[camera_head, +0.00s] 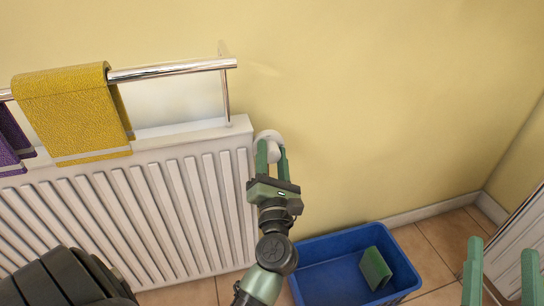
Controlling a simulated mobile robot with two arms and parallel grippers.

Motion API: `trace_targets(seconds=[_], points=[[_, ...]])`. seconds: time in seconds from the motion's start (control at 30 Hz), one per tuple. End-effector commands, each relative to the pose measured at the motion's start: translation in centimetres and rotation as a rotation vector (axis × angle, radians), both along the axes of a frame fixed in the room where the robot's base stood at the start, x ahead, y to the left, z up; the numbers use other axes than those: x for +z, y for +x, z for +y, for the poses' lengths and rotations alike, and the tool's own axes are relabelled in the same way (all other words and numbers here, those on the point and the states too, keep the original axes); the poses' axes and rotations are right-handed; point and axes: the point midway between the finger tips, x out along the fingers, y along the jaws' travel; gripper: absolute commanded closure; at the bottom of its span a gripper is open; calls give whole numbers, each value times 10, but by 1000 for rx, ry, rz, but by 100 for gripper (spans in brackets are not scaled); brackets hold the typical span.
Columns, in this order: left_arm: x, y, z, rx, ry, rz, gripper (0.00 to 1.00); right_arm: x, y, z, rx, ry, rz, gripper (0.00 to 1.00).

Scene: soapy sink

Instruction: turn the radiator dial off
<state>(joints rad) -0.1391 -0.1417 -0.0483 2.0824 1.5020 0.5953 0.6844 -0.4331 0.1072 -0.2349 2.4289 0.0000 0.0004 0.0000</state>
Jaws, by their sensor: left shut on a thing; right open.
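The white radiator (185,200) stands against the yellow wall. Its round white dial (268,136) is at the radiator's upper right corner. My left gripper (271,150) is at the dial, with its two green fingers on either side of it and shut on it. The fingers hide part of the dial, and no marks on it can be made out. My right gripper (502,262) is open and empty at the lower right, well away from the radiator.
A chrome rail (175,71) above the radiator carries a yellow towel (75,110) and a purple towel (10,143). A blue tub (325,247) with a green sponge (375,268) stands on the tiled floor (428,258). A white panel (520,240) is at the right.

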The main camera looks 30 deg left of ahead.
Motion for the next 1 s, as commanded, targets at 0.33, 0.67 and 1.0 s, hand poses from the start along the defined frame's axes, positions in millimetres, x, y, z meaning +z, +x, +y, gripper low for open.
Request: trace_targets(seconds=[0.33,0.67,1.0], points=[[-3,0,0,-1,-10,1,100,2,-1,0,0,4,-11,40],[-1,0,0,0,-6,-1,39,2,-1,0,0,4,-11,40],[1,0,1,2,-3,-3,39,2,-1,0,0,4,-10,40]])
